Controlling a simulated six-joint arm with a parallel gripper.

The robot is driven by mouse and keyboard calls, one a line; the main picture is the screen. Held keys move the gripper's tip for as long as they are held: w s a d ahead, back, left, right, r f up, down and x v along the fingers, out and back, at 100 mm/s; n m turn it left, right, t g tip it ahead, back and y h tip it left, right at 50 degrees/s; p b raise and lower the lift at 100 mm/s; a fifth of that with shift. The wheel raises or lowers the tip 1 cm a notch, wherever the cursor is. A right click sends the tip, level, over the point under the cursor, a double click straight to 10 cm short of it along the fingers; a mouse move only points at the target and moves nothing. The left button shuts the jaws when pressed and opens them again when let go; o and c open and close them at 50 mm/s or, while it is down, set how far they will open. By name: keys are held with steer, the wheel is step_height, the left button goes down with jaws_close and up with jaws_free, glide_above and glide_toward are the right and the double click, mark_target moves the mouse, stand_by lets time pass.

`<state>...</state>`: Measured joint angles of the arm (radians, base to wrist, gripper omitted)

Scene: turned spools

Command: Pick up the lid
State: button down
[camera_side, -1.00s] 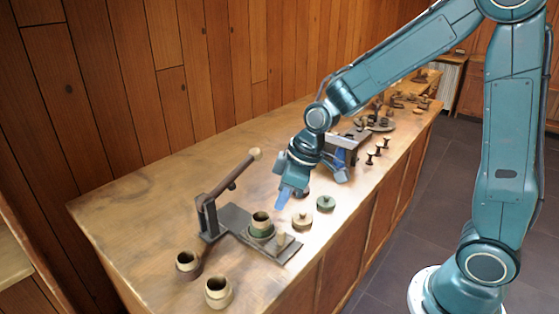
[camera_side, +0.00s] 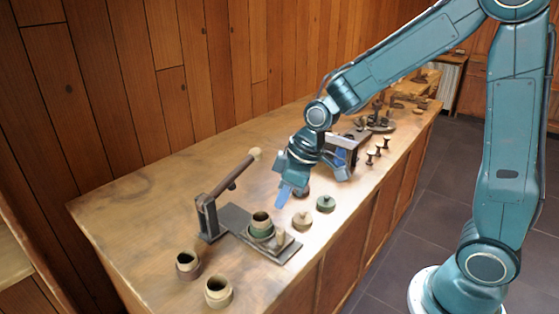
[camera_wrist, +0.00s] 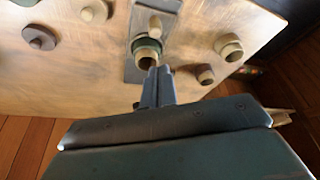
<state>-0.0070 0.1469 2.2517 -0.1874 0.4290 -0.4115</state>
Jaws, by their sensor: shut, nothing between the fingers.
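Small round lids with knobs lie on the bench beside the press: one nearer the press (camera_side: 302,222), one farther right (camera_side: 326,204), and a dark one partly hidden behind my gripper. In the wrist view a brown lid (camera_wrist: 40,38) and a paler lid (camera_wrist: 94,11) lie at upper left, with another cut off at the top edge. My gripper (camera_side: 283,203) is shut and empty, fingers pointing down above the bench, left of the lids. Its fingertips (camera_wrist: 160,72) show below the jar in the wrist view. I cannot tell which lid is meant.
A lever press (camera_side: 208,215) stands on the bench, its handle raised. An open jar (camera_side: 261,222) with a green ring sits on its base plate. Two open jars (camera_side: 188,264) (camera_side: 218,291) stand at the near left. Small spools (camera_side: 378,151) stand farther back. The bench's left part is clear.

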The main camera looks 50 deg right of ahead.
steer(key=c, duration=2.2)
jaws_free()
steer(key=c, duration=0.6)
jaws_free()
steer(key=d, duration=0.1)
steer(key=n+g+y, duration=0.1)
steer(key=n+y, duration=0.1)
steer(key=n, duration=0.5)
glide_toward(329, 197)
steer(key=shift+d+x, duration=0.2)
steer(key=shift+x, duration=0.95)
steer(key=shift+d+x, duration=0.15)
steer(key=shift+x, duration=0.95)
steer(key=shift+w+f, duration=0.2)
steer(key=shift+f, duration=0.05)
